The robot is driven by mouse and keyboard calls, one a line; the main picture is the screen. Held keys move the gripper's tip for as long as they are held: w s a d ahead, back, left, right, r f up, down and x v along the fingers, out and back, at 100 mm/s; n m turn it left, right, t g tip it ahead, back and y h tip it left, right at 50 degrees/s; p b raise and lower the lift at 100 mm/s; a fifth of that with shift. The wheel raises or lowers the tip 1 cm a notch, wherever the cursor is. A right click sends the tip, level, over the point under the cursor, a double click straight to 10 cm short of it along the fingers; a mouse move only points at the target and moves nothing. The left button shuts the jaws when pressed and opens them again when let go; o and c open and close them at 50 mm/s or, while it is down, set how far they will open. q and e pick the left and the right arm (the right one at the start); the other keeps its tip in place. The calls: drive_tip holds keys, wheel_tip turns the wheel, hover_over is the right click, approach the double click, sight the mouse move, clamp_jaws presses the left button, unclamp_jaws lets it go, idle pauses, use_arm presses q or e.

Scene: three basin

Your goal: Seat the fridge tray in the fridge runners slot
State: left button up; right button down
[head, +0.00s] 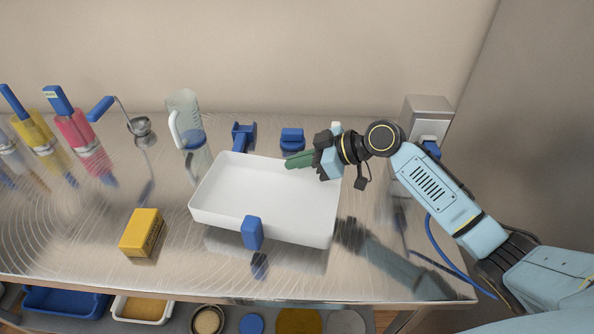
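A white rectangular tray (230,222), shallow and open at the top, sits at the middle of the metal table. I take it for the fridge tray. A blue block (252,233) stands against its front wall. Blue pieces stand behind it, a bracket (242,136) and a low block (291,139); I cannot tell whether any are the runners. My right gripper (303,160) is over the tray's back right part, pointing left. A dark green piece shows at its tip; I cannot tell whether it is held or part of the fingers. My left gripper is not in view.
A clear jug (187,120) and a metal ladle (140,127) stand at the back left. Several blue-handled coloured tools (78,128) are at far left. A yellow box (142,232) lies left of the tray. A grey wall box (427,118) with a blue cable is at right.

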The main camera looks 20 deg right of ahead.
sight(283, 175)
drive_tip(key=shift+f, duration=1.4)
drive_tip(key=shift+f, duration=0.2)
drive_tip(key=c, duration=1.7)
unclamp_jaws()
